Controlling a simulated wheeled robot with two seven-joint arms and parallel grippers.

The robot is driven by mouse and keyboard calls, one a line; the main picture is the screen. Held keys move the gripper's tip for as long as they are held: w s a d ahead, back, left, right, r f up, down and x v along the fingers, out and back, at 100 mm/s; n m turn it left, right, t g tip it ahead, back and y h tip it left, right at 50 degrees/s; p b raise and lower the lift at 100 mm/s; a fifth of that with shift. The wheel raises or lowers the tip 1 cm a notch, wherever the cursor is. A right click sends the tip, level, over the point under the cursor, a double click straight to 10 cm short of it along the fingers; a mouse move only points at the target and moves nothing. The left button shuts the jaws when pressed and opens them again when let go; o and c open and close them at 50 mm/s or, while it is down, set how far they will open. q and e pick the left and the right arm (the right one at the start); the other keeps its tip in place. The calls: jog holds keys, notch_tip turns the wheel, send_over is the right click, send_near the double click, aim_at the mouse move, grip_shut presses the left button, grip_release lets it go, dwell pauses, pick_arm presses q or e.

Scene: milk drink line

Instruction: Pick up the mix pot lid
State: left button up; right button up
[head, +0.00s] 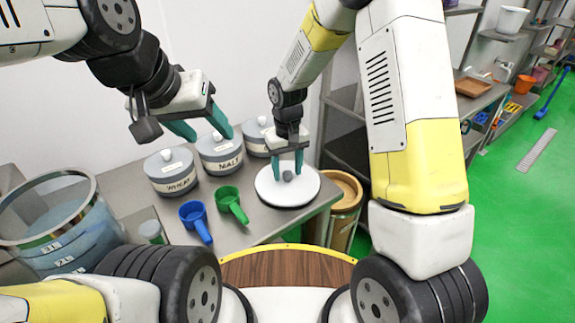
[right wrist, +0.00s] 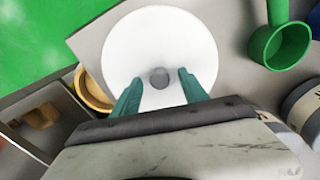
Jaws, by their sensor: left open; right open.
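The mix pot lid (head: 287,196) is a white round disc with a grey knob (head: 288,176) in its middle. It lies on the right end of the metal table, and it also shows in the right wrist view (right wrist: 135,45). My right gripper (head: 288,172) is open above the lid, pointing down. In the right wrist view its two teal fingers (right wrist: 160,88) are apart, one on each side of the knob; I cannot tell whether they touch it. My left gripper (head: 207,130) is open and empty, above the lidded pots at the back left.
A wheat pot (head: 171,175), a malt pot (head: 221,153) and a third pot stand along the wall. A blue scoop (head: 195,217) and a green scoop (head: 231,203) lie in front. A large clear vessel (head: 50,220) is at the left, a brown bin (head: 344,205) beyond the table's right edge.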

jog(key=shift+f, duration=0.2)
jog(key=c, duration=1)
grip_shut()
jog(key=shift+r, duration=0.15)
